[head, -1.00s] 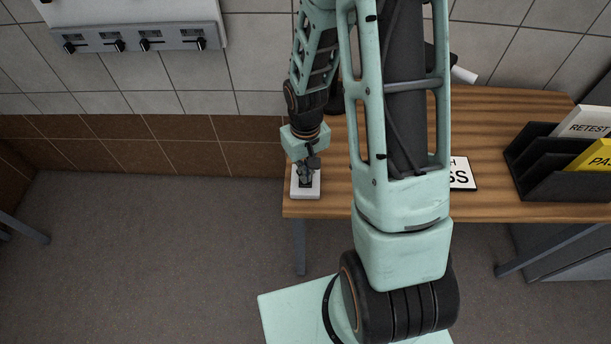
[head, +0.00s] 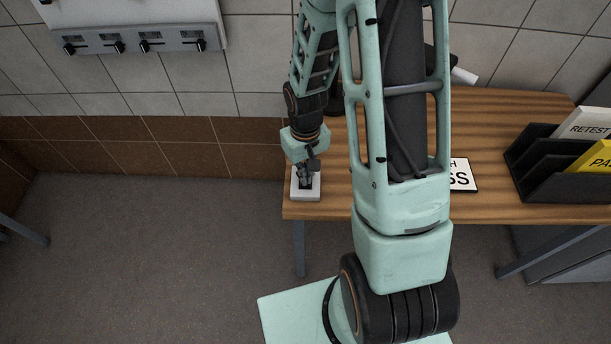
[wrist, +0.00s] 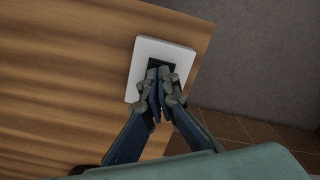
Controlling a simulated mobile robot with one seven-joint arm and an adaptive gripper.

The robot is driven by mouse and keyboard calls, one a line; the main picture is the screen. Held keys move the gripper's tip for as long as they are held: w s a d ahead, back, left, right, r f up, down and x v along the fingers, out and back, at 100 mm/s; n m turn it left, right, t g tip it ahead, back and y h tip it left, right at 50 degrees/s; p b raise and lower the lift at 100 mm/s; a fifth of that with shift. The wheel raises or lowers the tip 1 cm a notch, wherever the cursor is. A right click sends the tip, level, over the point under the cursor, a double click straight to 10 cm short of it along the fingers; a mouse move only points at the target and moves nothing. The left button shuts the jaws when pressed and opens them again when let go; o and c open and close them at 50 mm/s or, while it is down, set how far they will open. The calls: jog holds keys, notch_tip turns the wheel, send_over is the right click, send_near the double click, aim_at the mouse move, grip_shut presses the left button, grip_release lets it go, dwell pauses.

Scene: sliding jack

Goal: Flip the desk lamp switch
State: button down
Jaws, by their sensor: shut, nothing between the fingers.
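The lamp switch is a white square plate (head: 312,193) with a dark rocker in its middle, on the left front corner of the wooden desk. In the wrist view the white plate (wrist: 173,50) lies on the wood, and part of the dark rocker (wrist: 154,63) shows beyond my fingers. My gripper (head: 306,184) is shut and empty, pointing down over the plate. In the wrist view the fingertips of my gripper (wrist: 161,76) overlap the near part of the rocker. I cannot tell whether they touch it. The rocker's position is mostly hidden.
The wooden desk (head: 490,199) extends right, with a white sign (head: 462,174) and a black file holder (head: 540,180) on it. A lamp-like white tube (head: 464,75) shows behind my arm. A wall panel with knobs (head: 140,42) hangs at upper left.

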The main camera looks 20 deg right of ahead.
jog(key=shift+r+p, duration=2.05)
jog(key=shift+r, duration=1.1)
